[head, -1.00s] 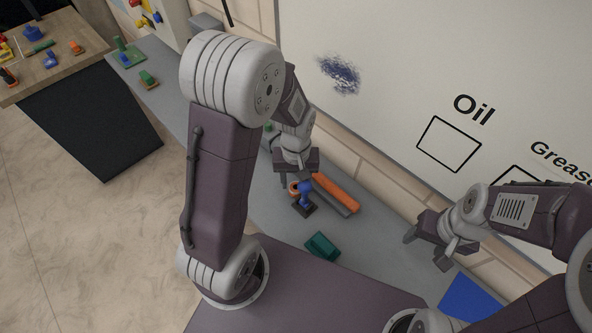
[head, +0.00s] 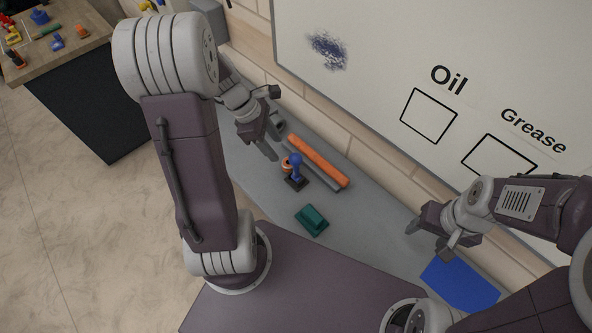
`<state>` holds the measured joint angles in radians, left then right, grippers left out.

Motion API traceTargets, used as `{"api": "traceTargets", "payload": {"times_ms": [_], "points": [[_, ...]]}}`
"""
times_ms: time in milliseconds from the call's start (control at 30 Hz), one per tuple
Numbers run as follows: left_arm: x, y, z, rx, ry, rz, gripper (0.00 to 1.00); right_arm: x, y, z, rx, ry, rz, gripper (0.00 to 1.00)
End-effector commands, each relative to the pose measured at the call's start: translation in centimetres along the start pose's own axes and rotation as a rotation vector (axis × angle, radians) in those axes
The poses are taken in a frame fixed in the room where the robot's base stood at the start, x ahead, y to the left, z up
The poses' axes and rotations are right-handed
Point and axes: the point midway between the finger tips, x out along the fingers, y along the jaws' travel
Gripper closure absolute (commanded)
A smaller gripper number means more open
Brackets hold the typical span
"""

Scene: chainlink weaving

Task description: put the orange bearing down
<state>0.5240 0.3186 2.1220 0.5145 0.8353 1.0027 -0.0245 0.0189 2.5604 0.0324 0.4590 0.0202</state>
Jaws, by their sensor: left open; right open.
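The orange bearing (head: 286,168) is a small orange ring. It sits on the grey bench, close against the left side of a blue upright piece on a dark base (head: 296,175). I cannot tell whether it touches that piece. My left gripper (head: 276,127) is open and empty, up and to the left of the bearing and apart from it. My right gripper (head: 429,243) is open and empty at the right, above the bench near the blue sheet.
A long orange bar (head: 318,161) lies behind the blue piece, along a grey strip. A dark green block (head: 312,220) lies in front. A blue sheet (head: 459,284) is at the right. The whiteboard (head: 385,60) stands behind. A wooden table (head: 75,40) with several small parts is far left.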

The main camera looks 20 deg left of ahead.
Motion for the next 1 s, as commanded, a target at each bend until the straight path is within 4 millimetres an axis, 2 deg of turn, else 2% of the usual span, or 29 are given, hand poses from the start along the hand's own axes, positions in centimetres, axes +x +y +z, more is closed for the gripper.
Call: {"api": "traceTargets", "payload": {"times_ms": [33, 133, 333, 567, 800, 1000], "points": [[-0.1, 0.2, -0.4, -0.054, -0.012, 0.011, 0.51, 0.0, 0.0, 0.0, 0.000, 0.000, 0.000, 0.40], [0.1, 0.3, -0.4, -0.070, -0.017, 0.014, 0.51, 0.0, 0.0, 0.0, 0.000, 0.000, 0.000, 0.40], [3.1, 0.2, -0.3, -0.065, -0.016, 0.010, 0.51, 0.4, 0.0, 0.0, 0.000, 0.001, 0.000, 0.40], [4.3, 0.2, -0.1, -0.061, -0.015, 0.010, 0.51, 0.5, 0.0, 0.0, 0.000, 0.000, 0.000, 0.40], [8.5, 0.2, 0.3, -0.061, -0.014, 0.010, 0.51, 1.3, 0.0, 0.1, 0.000, 0.000, 0.000, 0.40], [9.0, 0.2, 0.4, -0.060, -0.013, 0.012, 0.51, 1.2, 0.0, 0.1, 0.000, 0.000, 0.000, 0.40]]}}
